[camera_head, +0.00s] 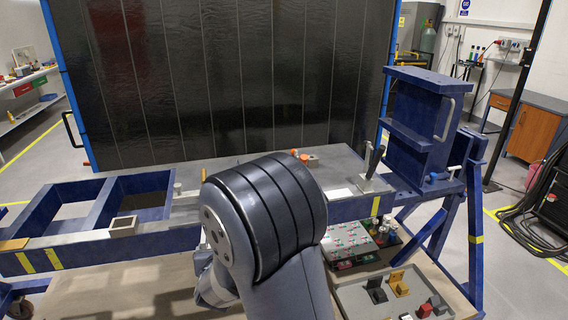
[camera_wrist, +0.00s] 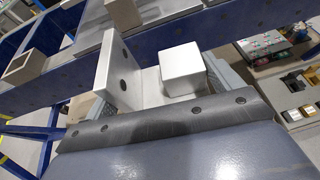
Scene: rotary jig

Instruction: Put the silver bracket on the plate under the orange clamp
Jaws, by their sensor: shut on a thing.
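The silver bracket (camera_wrist: 120,72) is in my gripper (camera_wrist: 158,88) in the wrist view. It has an upright plate with holes, a flat part and a pale square block. My gripper is shut on it, with grey fingers partly showing at either side. The bracket is held above and in front of the blue frame. The orange clamp (camera_head: 305,158) shows as small orange parts on the grey plate (camera_head: 340,168), just beyond my arm. The spot under the clamp is hidden.
A black-handled toggle clamp (camera_head: 373,162) stands right of the orange parts. A blue upright block (camera_head: 420,120) rises at the right end. A grey tray (camera_head: 350,297) with black, yellow and red brackets is at lower right, near a board of small coloured parts (camera_head: 350,240).

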